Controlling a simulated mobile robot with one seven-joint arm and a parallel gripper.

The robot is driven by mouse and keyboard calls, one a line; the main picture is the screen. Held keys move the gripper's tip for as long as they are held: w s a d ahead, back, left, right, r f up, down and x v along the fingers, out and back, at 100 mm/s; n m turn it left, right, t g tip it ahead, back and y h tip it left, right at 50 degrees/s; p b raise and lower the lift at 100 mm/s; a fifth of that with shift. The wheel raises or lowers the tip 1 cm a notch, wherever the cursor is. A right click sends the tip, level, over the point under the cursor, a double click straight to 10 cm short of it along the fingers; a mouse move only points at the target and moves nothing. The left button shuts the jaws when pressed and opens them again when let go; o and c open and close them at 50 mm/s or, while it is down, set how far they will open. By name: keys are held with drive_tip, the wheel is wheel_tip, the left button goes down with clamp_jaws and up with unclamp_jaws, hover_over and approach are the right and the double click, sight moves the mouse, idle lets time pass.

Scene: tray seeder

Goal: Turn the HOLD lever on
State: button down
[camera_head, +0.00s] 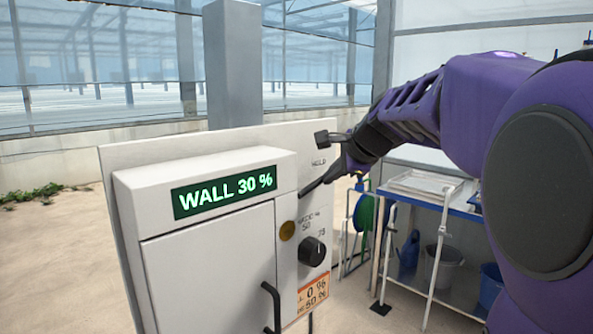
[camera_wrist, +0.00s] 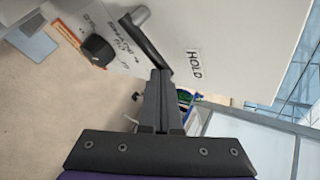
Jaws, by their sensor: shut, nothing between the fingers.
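The HOLD lever (camera_wrist: 150,45) is a black bar on a grey hub, on the white panel beside the printed HOLD label (camera_wrist: 194,64). In the head view the lever (camera_head: 313,186) slants up to the right below the HOLD label (camera_head: 318,162). My gripper (camera_wrist: 161,72) is shut and empty, its fingertips at the lever's free end. I cannot tell whether they touch it. In the head view my gripper (camera_head: 338,170) reaches the panel from the right, and fingers and lever are hard to separate.
Below the lever are a black dial (camera_head: 312,250), an orange label (camera_head: 313,291) and a black door handle (camera_head: 272,306). A blue-edged bench (camera_head: 430,203) stands behind on the right.

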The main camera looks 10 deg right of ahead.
drive_tip(key=shift+d+f, duration=0.1)
drive_tip(key=shift+f, duration=0.1)
drive_tip(key=shift+s+a+r, duration=0.1)
drive_tip(key=shift+s+a, duration=0.3)
drive_tip(key=shift+a, duration=0.25)
idle(0.3)
